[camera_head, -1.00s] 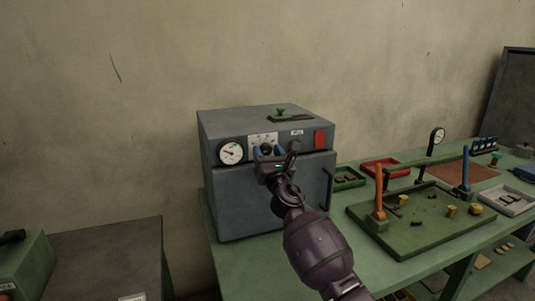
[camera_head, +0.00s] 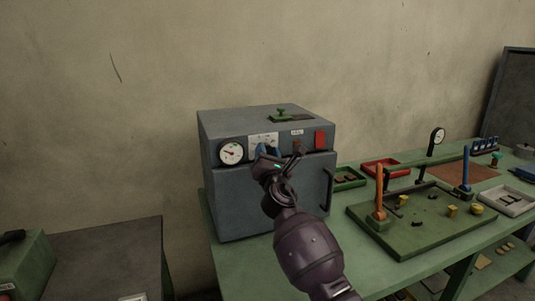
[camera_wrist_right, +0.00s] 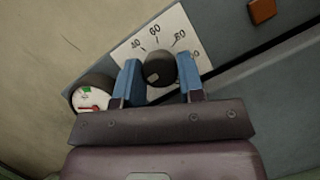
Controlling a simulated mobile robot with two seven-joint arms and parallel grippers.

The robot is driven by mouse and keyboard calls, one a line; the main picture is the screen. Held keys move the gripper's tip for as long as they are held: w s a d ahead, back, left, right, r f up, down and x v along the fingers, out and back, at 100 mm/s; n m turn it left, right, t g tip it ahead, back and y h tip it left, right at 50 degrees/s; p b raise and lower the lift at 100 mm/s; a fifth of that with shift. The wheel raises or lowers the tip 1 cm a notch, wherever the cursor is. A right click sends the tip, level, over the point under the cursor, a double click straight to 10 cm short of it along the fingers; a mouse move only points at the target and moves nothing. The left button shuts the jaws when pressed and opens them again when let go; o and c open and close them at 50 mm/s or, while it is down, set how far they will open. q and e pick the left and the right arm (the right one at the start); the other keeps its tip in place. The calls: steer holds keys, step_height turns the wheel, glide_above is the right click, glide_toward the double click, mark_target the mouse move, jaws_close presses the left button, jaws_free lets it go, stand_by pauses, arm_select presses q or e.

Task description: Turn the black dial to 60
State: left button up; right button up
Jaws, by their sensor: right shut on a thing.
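The black dial (camera_wrist_right: 160,70) sits on a white scale plate (camera_wrist_right: 133,45) on the front of a grey cabinet (camera_head: 265,195). In the right wrist view the marks 40, 60 and 80 show above the dial, tilted in the picture. A small pale mark shows on the dial's lower left face; I cannot tell for sure which number the dial points to. My right gripper (camera_wrist_right: 155,82) has its blue fingers on either side of the dial, shut on it. In the head view my right gripper (camera_head: 268,155) partly hides the dial. My left gripper is not in view.
A door handle (camera_head: 328,190) stands out below. A green fixture (camera_head: 420,225) stands to the right on the green table (camera_head: 240,262).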

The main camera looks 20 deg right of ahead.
steer(key=m+g+p, duration=0.2)
steer(key=m+p, duration=0.2)
steer(key=m, duration=0.3)
steer(key=m+g+p, duration=0.3)
steer(key=m+p, duration=0.1)
steer(key=m, duration=0.3)
steer(key=r+m+g+h+p, duration=0.1)
steer(key=m+g+p, duration=0.1)
steer(key=m, duration=0.6)
steer(key=shift+a+p, duration=0.1)
steer(key=shift+p, duration=0.8)
steer(key=shift+m+p, duration=0.4)
steer(key=shift+p, duration=0.05)
arm_select(q)
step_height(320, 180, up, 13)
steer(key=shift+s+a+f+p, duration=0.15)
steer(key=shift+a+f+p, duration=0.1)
steer(key=shift+p, duration=0.1)
arm_select(e)
steer(key=shift+f+m+g+y, duration=0.15)
steer(key=shift+m+g+y, duration=0.15)
steer(key=shift+y, duration=0.1)
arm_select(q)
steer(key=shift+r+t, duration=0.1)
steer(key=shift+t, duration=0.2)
arm_select(e)
steer(key=o, duration=0.9)
